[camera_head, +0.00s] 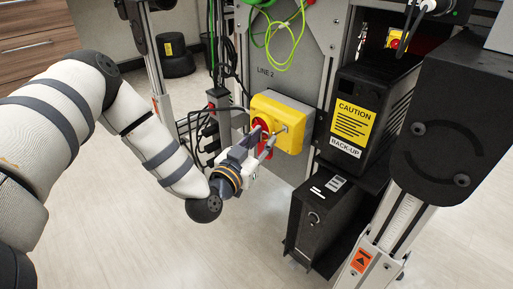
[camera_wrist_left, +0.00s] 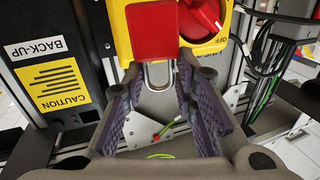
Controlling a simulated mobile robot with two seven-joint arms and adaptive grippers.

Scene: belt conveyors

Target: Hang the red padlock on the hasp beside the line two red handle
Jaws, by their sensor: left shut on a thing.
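The red padlock has a square red body (camera_wrist_left: 165,30) and a metal shackle (camera_wrist_left: 158,76) in the left wrist view. Its body shows small and partly covered in the head view (camera_head: 264,149). My left gripper (camera_head: 259,141) is shut on the padlock, with its ridged fingers (camera_wrist_left: 158,82) on either side of it in the wrist view. The red handle (camera_wrist_left: 203,14) sits on the yellow switch box (camera_head: 288,110), right beside the padlock. The hasp is not clearly visible, and I cannot tell whether the shackle is through it. My right gripper is not in view.
The yellow box is mounted on the grey LINE 2 panel (camera_head: 285,82). A black BACK-UP unit with a yellow caution label (camera_head: 355,119) stands close on the right. Black cables (camera_head: 196,118) hang left of the box. The floor (camera_head: 190,255) in front is clear.

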